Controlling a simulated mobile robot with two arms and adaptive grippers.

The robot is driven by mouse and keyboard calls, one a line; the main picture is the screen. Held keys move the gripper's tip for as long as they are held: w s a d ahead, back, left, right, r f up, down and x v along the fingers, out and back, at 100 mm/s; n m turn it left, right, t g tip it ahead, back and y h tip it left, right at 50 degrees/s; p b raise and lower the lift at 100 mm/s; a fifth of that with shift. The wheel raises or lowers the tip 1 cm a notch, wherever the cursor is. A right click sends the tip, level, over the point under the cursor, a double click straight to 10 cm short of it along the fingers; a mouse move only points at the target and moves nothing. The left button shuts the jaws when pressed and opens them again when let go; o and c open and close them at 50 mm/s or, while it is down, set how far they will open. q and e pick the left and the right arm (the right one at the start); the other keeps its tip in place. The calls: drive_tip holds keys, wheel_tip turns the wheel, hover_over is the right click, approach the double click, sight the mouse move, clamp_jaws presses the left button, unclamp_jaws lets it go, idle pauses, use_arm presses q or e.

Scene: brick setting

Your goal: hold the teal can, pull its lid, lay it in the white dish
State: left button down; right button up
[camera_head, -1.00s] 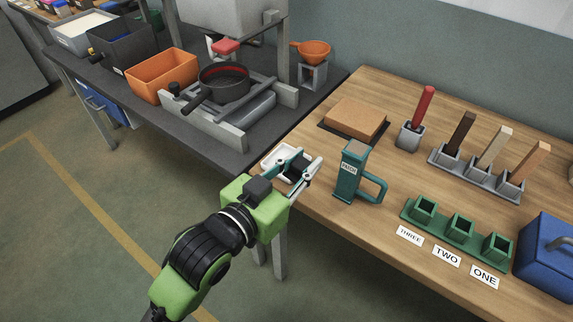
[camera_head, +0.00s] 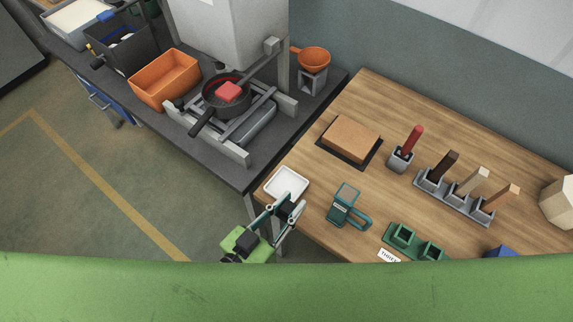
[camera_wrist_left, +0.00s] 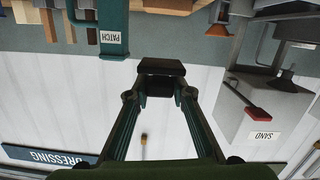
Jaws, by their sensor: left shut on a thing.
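The teal can (camera_head: 341,216), with a side handle, stands upright on the wooden table, and its top looks open. Its PATCH label shows upside down on the can in the left wrist view (camera_wrist_left: 113,14). My left gripper (camera_head: 288,209) is in front of the white dish (camera_head: 287,183) and left of the can, apart from the can. It is shut on a dark block-like piece, which looks like the lid (camera_wrist_left: 160,68), between its fingertips. The dish looks empty on the table's left corner. My right gripper is out of view.
A brown block on a dark mat (camera_head: 350,139) lies behind the can. Green sockets (camera_head: 415,243) and a grey rack with several sticks (camera_head: 455,200) stand to the right. A dark bench with a pan (camera_head: 228,98) is at left. A green band covers the bottom of the head view.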

use_arm(q)
drive_tip(key=shift+s+a+r+p, duration=0.2)
drive_tip(key=shift+s+a+p, duration=0.05)
drive_tip(key=shift+s+p, duration=0.05)
drive_tip(key=b, duration=0.8)
hover_over(287, 186)
drive_tip(key=s, duration=0.4)
wheel_tip(287, 186, down, 5)
drive_tip(key=w+f+b, duration=0.1)
drive_tip(key=b, duration=0.1)
drive_tip(key=w+f+b, duration=0.1)
drive_tip(key=f, duration=0.1)
drive_tip(key=shift+f+b, duration=0.15)
drive_tip(key=shift+b, duration=0.2)
drive_tip(key=shift+w+f+b, duration=0.4)
drive_tip(key=shift+w+b, duration=0.15)
drive_tip(key=shift+w, duration=0.05)
drive_tip(key=shift+w+f+b, duration=0.25)
drive_tip(key=shift+f+b, duration=0.2)
drive_tip(key=shift+b, duration=0.1)
wheel_tip(287, 186, down, 3)
drive_tip(key=b, duration=0.3)
drive_tip(key=shift+w+f+b, duration=0.15)
drive_tip(key=shift+b, duration=0.25)
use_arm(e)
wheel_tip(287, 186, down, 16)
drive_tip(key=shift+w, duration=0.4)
